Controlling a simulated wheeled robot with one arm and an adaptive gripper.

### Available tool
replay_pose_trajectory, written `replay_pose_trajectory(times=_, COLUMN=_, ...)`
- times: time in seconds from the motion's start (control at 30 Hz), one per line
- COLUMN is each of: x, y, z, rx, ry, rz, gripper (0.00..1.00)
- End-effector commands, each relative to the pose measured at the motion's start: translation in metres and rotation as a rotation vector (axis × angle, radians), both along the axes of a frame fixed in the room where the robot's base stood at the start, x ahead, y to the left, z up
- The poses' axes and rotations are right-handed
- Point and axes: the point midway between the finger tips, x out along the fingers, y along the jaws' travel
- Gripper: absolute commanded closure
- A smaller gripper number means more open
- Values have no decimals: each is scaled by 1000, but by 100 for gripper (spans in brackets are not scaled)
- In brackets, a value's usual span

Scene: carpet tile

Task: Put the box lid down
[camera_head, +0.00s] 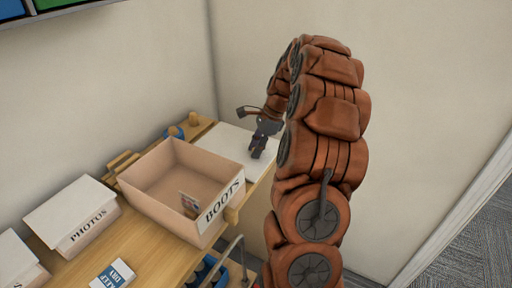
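An open cardboard box (159,170) marked BOOTS stands on the wooden table, its top uncovered, with a small picture card (189,202) inside at the front. A flat white panel (228,143), which looks like the box lid, lies level just behind and right of the box. Part of it is hidden by the box and by my gripper. My gripper (257,154) points down at the panel's right part. Its fingertips are small and dark, and I cannot tell whether they grip the panel or only stand over it.
A closed box (82,228) marked PHOTOS and another box (15,262) stand at left. A blue and white card (113,275) lies in front. A wooden peg (193,118) and a blue item (174,132) are behind. Walls stand close behind the table; carpet floor lies at right.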

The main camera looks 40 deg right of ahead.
Motion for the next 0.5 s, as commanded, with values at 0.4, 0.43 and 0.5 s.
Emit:
replay_pose_trajectory(times=0.4, x=0, y=0, z=1, rx=0, ry=-1, rz=0, gripper=52)
replay_pose_trajectory(times=0.43, x=0, y=0, z=1, rx=0, ry=-1, rz=0, gripper=52)
replay_pose_trajectory(times=0.5, x=0, y=0, z=3, rx=-2, ry=-1, rz=-1, gripper=52)
